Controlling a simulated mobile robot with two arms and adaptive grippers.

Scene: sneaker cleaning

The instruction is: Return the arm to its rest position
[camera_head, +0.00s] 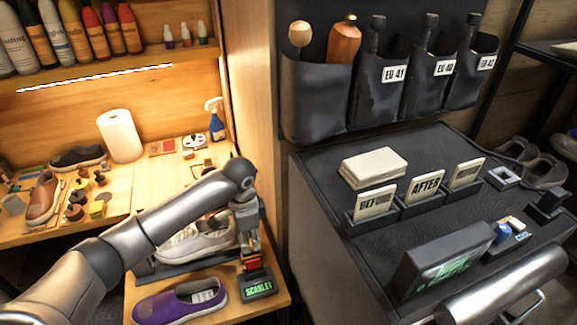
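My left arm comes in from the lower left and reaches over the small wooden shelf. My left gripper (250,254) points down at the shelf's right side, just above a black display block reading SCARLET (259,287). A small red and yellow shape shows at its fingertips, and I cannot tell whether it is held or part of the gripper. A white-grey sneaker (198,240) sits left of the gripper, partly hidden by my arm. Part of my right arm shows at the lower right; its gripper is not in view.
A purple shoe (180,303) lies at the shelf front. The dark cabinet top (330,170) at right holds a white stack (373,167), BEFORE (375,203) and AFTER (425,186) cards and a dark display (444,262). A spray bottle (216,120) and paper roll (120,136) stand on the workbench.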

